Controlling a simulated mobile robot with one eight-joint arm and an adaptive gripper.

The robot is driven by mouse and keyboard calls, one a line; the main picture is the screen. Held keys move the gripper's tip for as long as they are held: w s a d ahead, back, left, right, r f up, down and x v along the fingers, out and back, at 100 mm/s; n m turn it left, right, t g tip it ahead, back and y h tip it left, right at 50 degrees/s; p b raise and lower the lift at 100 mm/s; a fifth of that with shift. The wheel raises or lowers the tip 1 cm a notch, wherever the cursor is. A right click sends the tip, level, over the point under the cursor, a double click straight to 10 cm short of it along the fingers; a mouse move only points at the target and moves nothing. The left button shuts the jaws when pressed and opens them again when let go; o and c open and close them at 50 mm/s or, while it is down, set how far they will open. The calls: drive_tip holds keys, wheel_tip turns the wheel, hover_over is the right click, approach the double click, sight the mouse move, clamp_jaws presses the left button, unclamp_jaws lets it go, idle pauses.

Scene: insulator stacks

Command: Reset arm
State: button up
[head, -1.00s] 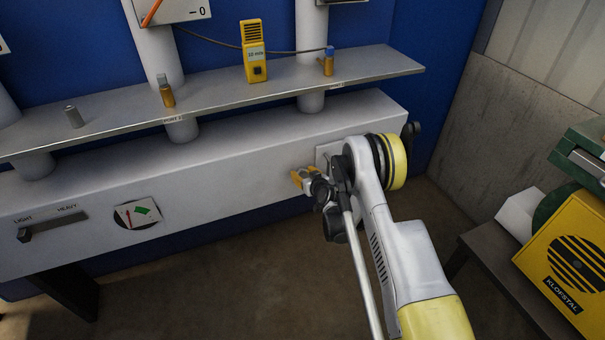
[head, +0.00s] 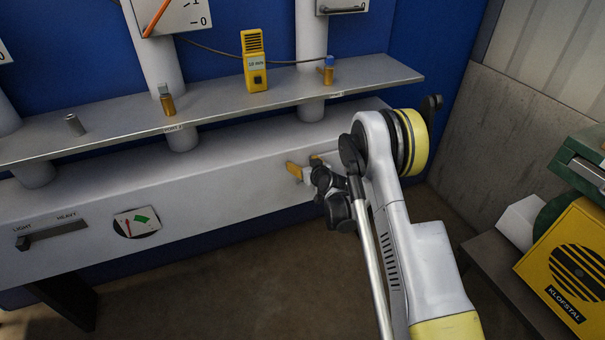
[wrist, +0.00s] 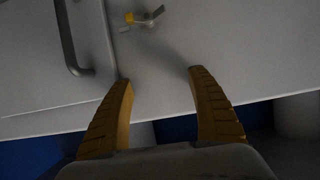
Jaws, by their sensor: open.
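My gripper (head: 302,164) is in front of the grey beam under the shelf, to the right of the middle in the head view. My arm rises from the lower right and bends at a yellow-banded joint. In the wrist view my gripper (wrist: 160,80) has its two yellow-brown fingers spread apart with nothing between them. Beyond the fingertips is a pale grey panel. A small fitting with a yellow part (wrist: 130,18) is on that panel, apart from the fingers. A dark bar handle (wrist: 70,45) is to the left.
A red-and-green gauge (head: 137,222) is on the beam at left. A yellow Klofstal unit (head: 575,270) stands at right. Floor shows below the beam.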

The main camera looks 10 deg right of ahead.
drive_tip(key=shift+r, duration=0.5)
drive_tip(key=shift+r, duration=0.45)
drive_tip(key=s+a+r+g, duration=0.1)
drive_tip(key=s+r+g, duration=0.1)
drive_tip(key=s+r, duration=0.65)
drive_tip(key=s+a+r+g, duration=0.1)
drive_tip(key=s+r, duration=0.5)
drive_tip(key=r, duration=0.6)
drive_tip(key=s+d+r+m+g+h, duration=0.1)
drive_tip(key=s+d+g+h, duration=0.1)
drive_tip(key=s, duration=3)
drive_tip(key=shift+s+r+m+g, duration=0.25)
drive_tip(key=shift+s+m+g, duration=0.15)
drive_tip(key=shift+g, duration=0.3)
